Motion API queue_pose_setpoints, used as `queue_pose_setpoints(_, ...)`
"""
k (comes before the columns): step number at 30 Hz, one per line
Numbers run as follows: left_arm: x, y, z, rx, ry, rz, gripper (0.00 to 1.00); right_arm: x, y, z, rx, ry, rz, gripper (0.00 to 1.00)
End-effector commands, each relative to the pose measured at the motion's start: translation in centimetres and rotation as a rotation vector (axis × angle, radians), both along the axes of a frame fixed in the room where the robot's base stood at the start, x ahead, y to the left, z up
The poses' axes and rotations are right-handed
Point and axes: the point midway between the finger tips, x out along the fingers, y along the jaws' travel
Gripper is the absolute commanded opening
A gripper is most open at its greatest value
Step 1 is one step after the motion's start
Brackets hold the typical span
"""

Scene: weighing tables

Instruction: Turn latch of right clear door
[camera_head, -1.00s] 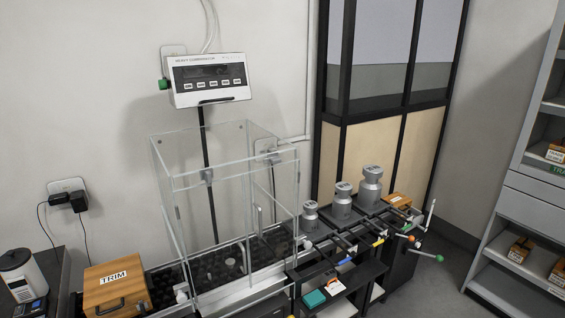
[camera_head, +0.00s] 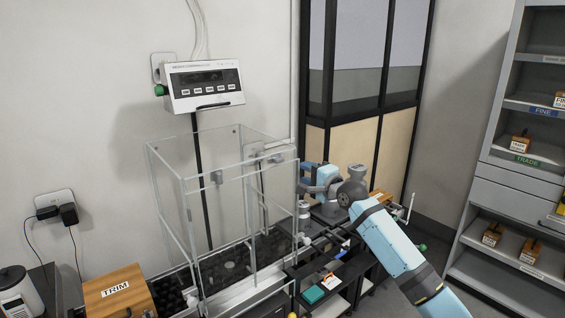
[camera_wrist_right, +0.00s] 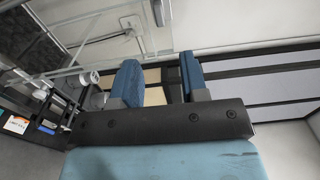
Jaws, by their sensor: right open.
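The clear draft enclosure (camera_head: 185,205) stands on the bench below the wall display. Its right clear door (camera_head: 272,205) forms the right side, and a small white knob (camera_head: 305,240) sits at its lower right corner. I cannot tell which small fitting is the latch. My right gripper (camera_head: 306,177) is just right of the enclosure's upper right edge, pointing left, apart from the door as far as I can tell. In the right wrist view its two blue fingers (camera_wrist_right: 157,70) are spread with nothing between them. My left gripper is not in view.
The wall display (camera_head: 205,85) hangs above. A wooden TRIM box (camera_head: 115,292) stands at lower left. A grey weight (camera_head: 304,212) stands right of the enclosure, near my forearm. Shelves (camera_head: 505,215) stand at the right. Open floor lies between bench and shelves.

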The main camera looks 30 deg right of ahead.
Motion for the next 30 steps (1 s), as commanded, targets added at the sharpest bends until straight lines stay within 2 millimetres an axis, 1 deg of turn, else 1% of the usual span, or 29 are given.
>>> queue_pose_setpoints(1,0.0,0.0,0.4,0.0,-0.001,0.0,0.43,1.1,0.1,0.3,0.0,0.0,0.0,0.4)
queue_pose_setpoints(2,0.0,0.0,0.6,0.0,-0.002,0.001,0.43,1.7,0.1,0.4,-0.001,-0.001,0.0,0.4)
queue_pose_setpoints(9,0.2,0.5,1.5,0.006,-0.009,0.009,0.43,6.9,0.6,0.3,-0.003,0.0,0.0,0.4)
queue_pose_setpoints(12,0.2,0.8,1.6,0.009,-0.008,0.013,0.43,8.7,0.7,0.3,-0.004,0.0,-0.001,0.4)
queue_pose_setpoints(15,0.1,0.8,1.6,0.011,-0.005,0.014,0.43,10.0,0.8,0.1,-0.004,0.001,0.0,0.4)
queue_pose_setpoints(18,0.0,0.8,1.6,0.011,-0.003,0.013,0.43,10.9,0.9,0.1,-0.005,0.001,0.0,0.4)
queue_pose_setpoints(21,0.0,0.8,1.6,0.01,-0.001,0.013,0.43,11.3,1.0,0.0,-0.005,0.001,0.0,0.4)
queue_pose_setpoints(29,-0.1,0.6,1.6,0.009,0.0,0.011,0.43,11.4,1.0,0.0,-0.005,0.001,0.0,0.4)
queue_pose_setpoints(30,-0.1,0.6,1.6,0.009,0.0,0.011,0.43,11.4,1.0,0.0,-0.005,0.001,0.0,0.36)
